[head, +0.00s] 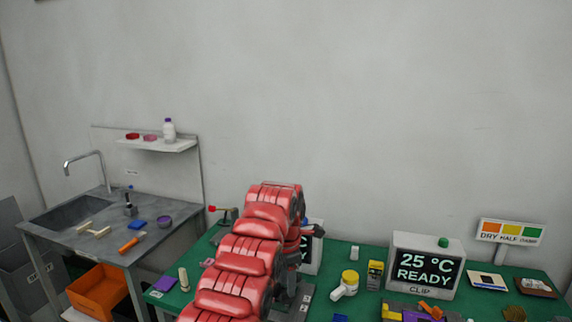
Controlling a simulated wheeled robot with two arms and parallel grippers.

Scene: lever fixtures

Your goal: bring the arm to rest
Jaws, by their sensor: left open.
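My left arm rises through the middle of the head view as a stack of red padded links and bends over at the top. My left gripper (297,284) is partly hidden beside the arm, a grey shape low over the green table (335,268); it is open, and I see nothing between its fingers. A lever fixture (226,214) with a red knob stands at the table's back left, left of the arm and apart from the gripper. My right gripper is not in view.
A display box (427,265) reads "25 °C READY". A white and yellow item (347,283) and a yellow box (374,274) stand right of the gripper. A sink bench (110,235) is at left, an orange bin (98,291) below.

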